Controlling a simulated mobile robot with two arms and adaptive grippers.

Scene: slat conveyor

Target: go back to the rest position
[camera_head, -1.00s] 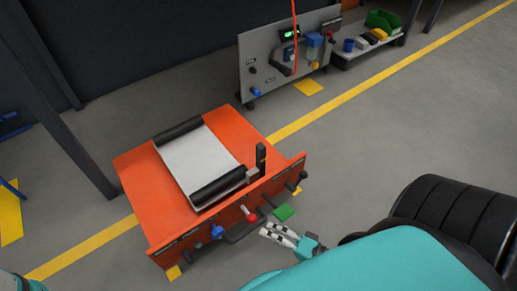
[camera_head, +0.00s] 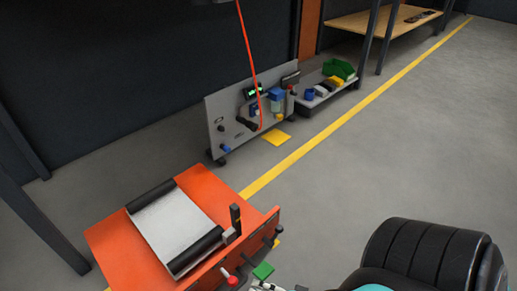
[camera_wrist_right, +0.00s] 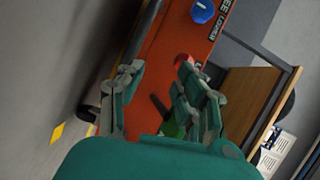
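The orange slat conveyor unit (camera_head: 113,243) stands at the lower left of the head view, with a pale belt (camera_head: 178,226) between two black rollers. A red knob (camera_head: 233,281) and a green pad (camera_head: 263,270) show along its near panel. My right gripper shows only in part at the bottom edge of the head view, beside that panel. In the right wrist view my right gripper (camera_wrist_right: 160,97) has its fingers apart and nothing between them; the orange panel with a blue knob (camera_wrist_right: 203,11) and a red knob (camera_wrist_right: 184,61) lies beyond. My left gripper is out of view.
A grey panel cart (camera_head: 213,108) with a hanging red cable (camera_head: 248,50) stands behind, next to a low shelf with a green bin (camera_head: 338,69). A wooden table (camera_head: 365,23) and dark posts stand farther back.

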